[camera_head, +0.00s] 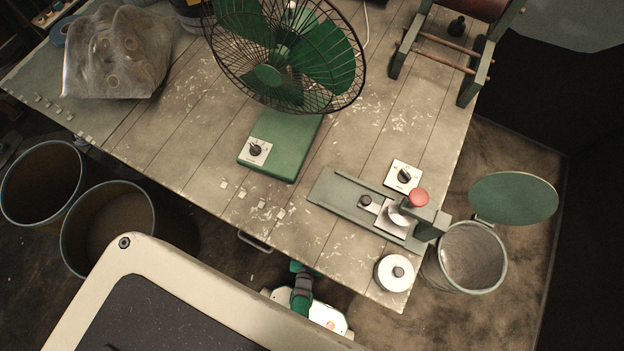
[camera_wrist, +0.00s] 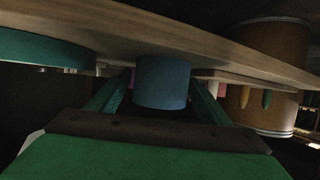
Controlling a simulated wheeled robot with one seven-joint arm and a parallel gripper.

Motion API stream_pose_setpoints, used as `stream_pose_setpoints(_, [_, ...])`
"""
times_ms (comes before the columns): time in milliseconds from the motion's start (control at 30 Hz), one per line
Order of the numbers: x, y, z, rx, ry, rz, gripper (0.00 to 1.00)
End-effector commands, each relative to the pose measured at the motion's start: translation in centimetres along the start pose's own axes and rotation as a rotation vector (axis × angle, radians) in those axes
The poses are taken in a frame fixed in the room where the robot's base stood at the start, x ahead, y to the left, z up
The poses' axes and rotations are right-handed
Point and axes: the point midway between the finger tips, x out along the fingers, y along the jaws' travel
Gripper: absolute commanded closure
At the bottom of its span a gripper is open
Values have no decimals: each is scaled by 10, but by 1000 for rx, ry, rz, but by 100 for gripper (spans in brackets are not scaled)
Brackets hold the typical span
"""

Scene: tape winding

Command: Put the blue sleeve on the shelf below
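The blue sleeve (camera_wrist: 162,84) is a short, plain blue cylinder in the middle of the wrist view. It stands roughly upright between the two green fingers of my gripper (camera_wrist: 160,98), which meet its sides. Its upper end is close to a wooden board edge (camera_wrist: 110,38) that crosses the view. A thinner board (camera_wrist: 235,78), perhaps the shelf, shows behind to the right; its surface is hidden. In the head view my arm is at the table's front edge; the fingertips and the sleeve are hidden there.
A brown drum (camera_wrist: 268,62) stands at the right of the wrist view, with small yellow and green pieces in front. In the head view the table (camera_head: 150,150) carries a green fan (camera_head: 280,145) and a tape device (camera_head: 350,203). Open bins (camera_head: 105,225) stand at left.

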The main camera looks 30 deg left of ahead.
Motion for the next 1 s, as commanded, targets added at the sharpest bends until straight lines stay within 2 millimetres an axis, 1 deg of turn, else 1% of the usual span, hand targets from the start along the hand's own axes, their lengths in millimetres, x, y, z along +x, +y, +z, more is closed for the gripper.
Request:
stream_pose_setpoints(200, [0,1,0,0,0,1,28])
stream_pose_setpoints(367, [-4,6,-1,-9,-1,7,28])
stream_pose_setpoints(467, [-15,3,0,-6,-2,4,28])
stream_pose_setpoints(633, [-36,6,-1,-10,-1,6,28])
stream_pose_setpoints(1000, [-93,5,-1,-8,-1,7,28])
